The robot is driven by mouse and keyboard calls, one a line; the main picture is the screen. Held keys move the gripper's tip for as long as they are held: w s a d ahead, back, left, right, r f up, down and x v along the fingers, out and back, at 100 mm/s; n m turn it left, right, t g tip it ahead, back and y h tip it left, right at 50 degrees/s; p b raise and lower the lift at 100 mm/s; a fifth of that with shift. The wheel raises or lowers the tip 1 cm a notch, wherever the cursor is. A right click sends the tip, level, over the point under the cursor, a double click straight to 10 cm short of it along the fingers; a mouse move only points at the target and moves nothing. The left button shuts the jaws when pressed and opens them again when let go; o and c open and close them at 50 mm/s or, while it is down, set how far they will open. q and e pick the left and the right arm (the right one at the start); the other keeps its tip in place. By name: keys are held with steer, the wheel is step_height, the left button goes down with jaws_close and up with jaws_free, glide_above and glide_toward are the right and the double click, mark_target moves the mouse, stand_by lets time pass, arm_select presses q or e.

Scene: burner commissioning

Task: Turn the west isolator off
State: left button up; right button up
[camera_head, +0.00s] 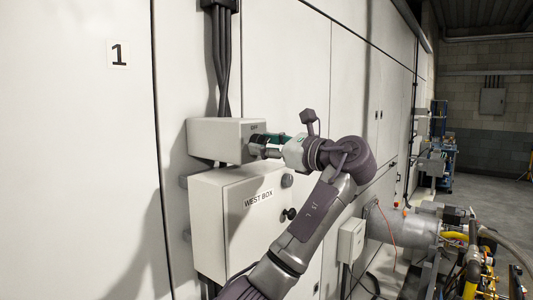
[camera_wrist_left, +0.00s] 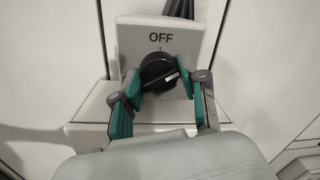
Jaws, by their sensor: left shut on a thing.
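The west isolator is a grey-white box (camera_head: 208,138) mounted on the wall panel above the box labelled WEST BOX. In the left wrist view its front (camera_wrist_left: 200,40) shows the word OFF with a small tick below it. Its round black knob (camera_wrist_left: 156,68) is under that tick. The white mark on the knob points to the right, away from the tick. My left gripper (camera_wrist_left: 160,82) is shut on the knob, one green-padded finger on each side. In the head view the left gripper (camera_head: 264,146) reaches the box front from the right and hides most of the knob. My right gripper is not in view.
The WEST BOX (camera_head: 215,225) juts out just below, with a dark handle (camera_head: 289,214) on its front. Dark cables (camera_head: 222,65) enter the isolator from above. A smaller grey box (camera_head: 351,240) and yellow pipework (camera_head: 473,260) stand to the right.

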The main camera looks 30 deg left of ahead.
arm_select(q)
steer(key=shift+w+f+n+g+y+b, duration=0.15)
steer(key=shift+n+b, duration=0.55)
steer(key=shift+n, duration=1.3)
steer(key=shift+s+n+g+y+b, duration=0.2)
steer(key=shift+n+b, duration=0.55)
steer(key=shift+n, duration=1.25)
steer(key=shift+w+f+n+g+h+b, duration=0.2)
steer(key=shift+n+b, duration=0.5)
steer(key=shift+n, duration=1.3)
steer(key=o, duration=1.1)
steer(key=shift+r, duration=0.15)
steer(key=shift+d+r, duration=0.1)
steer(key=d, duration=0.7)
steer(key=s+d+f, duration=0.1)
steer(key=d, duration=0.3)
steer(key=shift+d, duration=0.35)
